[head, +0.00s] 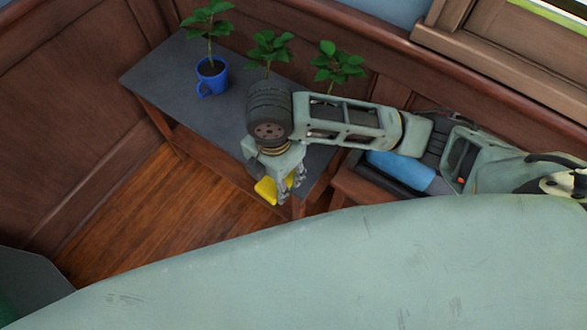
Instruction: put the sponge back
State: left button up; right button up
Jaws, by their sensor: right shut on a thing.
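A yellow sponge (266,190) shows at the fingers of my right gripper (284,188). The gripper is shut on the sponge and points down at the front edge of a dark-topped table (160,76). The sponge shows partly on both sides of the fingers, and its middle is hidden by them. I cannot tell whether the sponge touches the table edge or hangs in front of it. My left gripper is not in view.
A blue mug (211,76) with a plant stands on the table's left part. Two more plants (268,48) (340,66) stand behind my right arm, their bases hidden. A blue object (398,170) lies under the arm at right. Wood floor (140,222) is clear at left.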

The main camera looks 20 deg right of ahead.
jog(key=shift+w+a+f+n, duration=0.1)
jog(key=shift+a+f+n, duration=0.15)
jog(key=shift+n, duration=0.15)
jog(key=shift+w+d+f, duration=0.2)
jog(key=w+d+f, duration=0.2)
jog(key=w, duration=0.1)
jog(key=w+d+f, duration=0.4)
jog(key=w+d, duration=0.1)
jog(key=shift+w+f+b, duration=0.3)
jog(key=shift+b, duration=0.05)
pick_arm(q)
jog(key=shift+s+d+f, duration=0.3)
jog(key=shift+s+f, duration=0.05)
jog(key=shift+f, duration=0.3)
pick_arm(e)
jog(key=shift+f, duration=2)
jog(key=shift+f, duration=0.1)
jog(key=o, duration=1.1)
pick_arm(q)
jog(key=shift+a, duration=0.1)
